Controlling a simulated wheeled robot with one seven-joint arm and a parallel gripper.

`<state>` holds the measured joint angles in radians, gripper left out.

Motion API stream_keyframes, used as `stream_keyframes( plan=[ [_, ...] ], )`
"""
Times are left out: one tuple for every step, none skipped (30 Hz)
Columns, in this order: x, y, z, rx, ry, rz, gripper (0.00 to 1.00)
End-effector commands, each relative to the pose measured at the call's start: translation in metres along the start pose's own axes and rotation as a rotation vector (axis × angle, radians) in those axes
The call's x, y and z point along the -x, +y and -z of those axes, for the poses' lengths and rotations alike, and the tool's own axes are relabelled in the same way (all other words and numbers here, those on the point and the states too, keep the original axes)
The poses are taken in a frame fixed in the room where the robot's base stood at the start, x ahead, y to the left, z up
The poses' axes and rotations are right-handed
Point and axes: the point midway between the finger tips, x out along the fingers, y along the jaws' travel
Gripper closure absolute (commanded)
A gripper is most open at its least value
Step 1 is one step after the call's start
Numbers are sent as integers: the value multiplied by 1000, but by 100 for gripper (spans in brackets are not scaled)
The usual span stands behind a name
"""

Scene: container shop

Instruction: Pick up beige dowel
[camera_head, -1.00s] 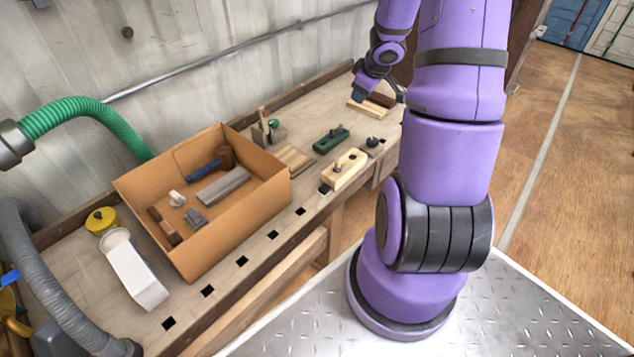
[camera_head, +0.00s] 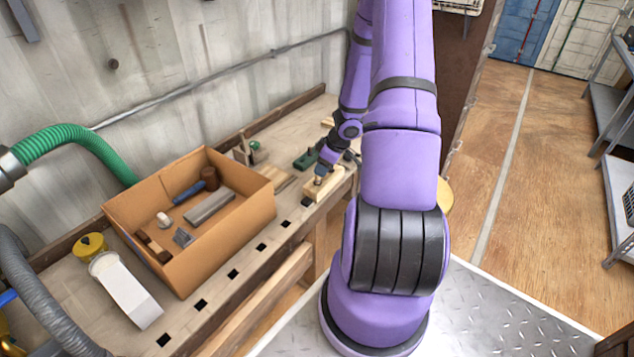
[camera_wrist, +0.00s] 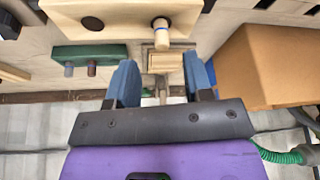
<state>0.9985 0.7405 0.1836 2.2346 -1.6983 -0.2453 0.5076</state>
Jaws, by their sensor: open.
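The beige dowel (camera_wrist: 161,34) stands upright in one hole of a light wooden block (camera_wrist: 120,14). A second hole (camera_wrist: 92,22) in the block is empty. In the head view the block (camera_head: 330,184) lies near the bench's front edge, right of the cardboard box. My gripper (camera_wrist: 160,62) is open and empty, with the dowel lined up between its blue fingers but just past their tips. In the head view my gripper (camera_head: 321,178) is over the block and largely hides the dowel.
A green block (camera_wrist: 90,56) with two short pegs lies beside the light block. The cardboard box (camera_head: 225,237) with tools stands to the left on the bench. Thin wooden pieces (camera_head: 277,178) and a small upright piece with a green knob (camera_head: 254,145) lie between them.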

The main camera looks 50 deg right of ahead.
Motion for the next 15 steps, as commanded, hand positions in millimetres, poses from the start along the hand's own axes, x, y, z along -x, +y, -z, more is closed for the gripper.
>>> stream_keyframes(
  plan=[
    [-2,0,0,-1,0,0,53],
    [-3,0,0,-1,0,0,53],
    [-5,0,-1,-2,0,0,53],
    [-7,-1,-1,-3,0,1,53],
    [-10,-1,0,-3,0,1,53],
    [-14,-2,0,-3,0,2,53],
    [-18,-2,0,-4,-1,3,53],
    [-19,-2,0,-4,0,1,53],
    [-20,-2,0,-4,1,-1,53],
    [-22,-2,0,-4,0,-2,53],
    [-23,-2,0,-3,1,-2,53],
    [-24,-2,0,-4,1,-3,53],
    [-25,-2,0,-3,1,-3,53],
    [-26,-2,0,-3,1,-2,53],
    [-27,-2,1,-3,1,-3,53]
  ],
)
